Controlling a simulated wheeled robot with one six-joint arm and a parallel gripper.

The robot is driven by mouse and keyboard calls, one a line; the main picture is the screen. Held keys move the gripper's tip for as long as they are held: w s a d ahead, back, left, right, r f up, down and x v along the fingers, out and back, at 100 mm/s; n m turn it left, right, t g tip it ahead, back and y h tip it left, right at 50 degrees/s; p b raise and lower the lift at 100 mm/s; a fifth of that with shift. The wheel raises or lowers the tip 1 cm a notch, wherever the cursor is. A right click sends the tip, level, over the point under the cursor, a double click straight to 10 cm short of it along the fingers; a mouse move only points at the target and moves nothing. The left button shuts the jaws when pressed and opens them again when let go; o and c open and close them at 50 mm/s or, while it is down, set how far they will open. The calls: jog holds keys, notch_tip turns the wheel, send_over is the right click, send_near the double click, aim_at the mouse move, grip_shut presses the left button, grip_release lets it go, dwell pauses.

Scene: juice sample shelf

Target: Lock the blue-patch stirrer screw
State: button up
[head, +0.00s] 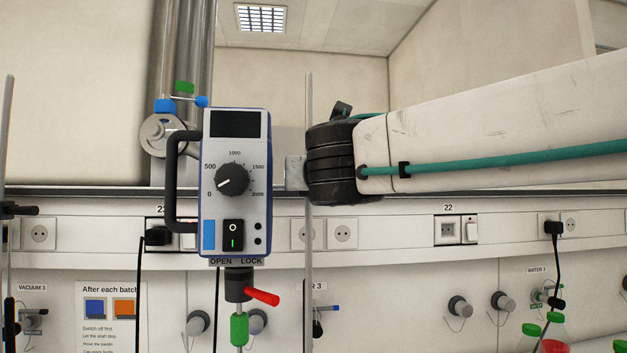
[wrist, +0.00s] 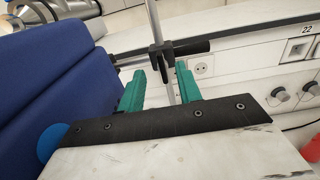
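The stirrer (head: 240,175) is a blue-edged box with a dial, a rocker switch and a blue patch (head: 209,235) at its lower left. Under its OPEN and LOCK labels, a red handle (head: 262,297) sticks out right and slightly down from a black collar (head: 238,285). In the wrist view a large blue housing (wrist: 60,90) fills the left. A rod (wrist: 156,25) and a black clamp with a knob (wrist: 185,47) appear past the fingertips; contact cannot be told. The fingers are not visible in the head view.
A thin upright rod (head: 309,230) stands right of the stirrer, close to my arm's black joint. Wall sockets (head: 447,232) and service knobs (head: 460,308) line the back. Green-capped bottles (head: 556,335) stand at lower right. A black handle (head: 172,180) projects left of the stirrer.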

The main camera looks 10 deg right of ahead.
jog(key=shift+w, duration=2.2)
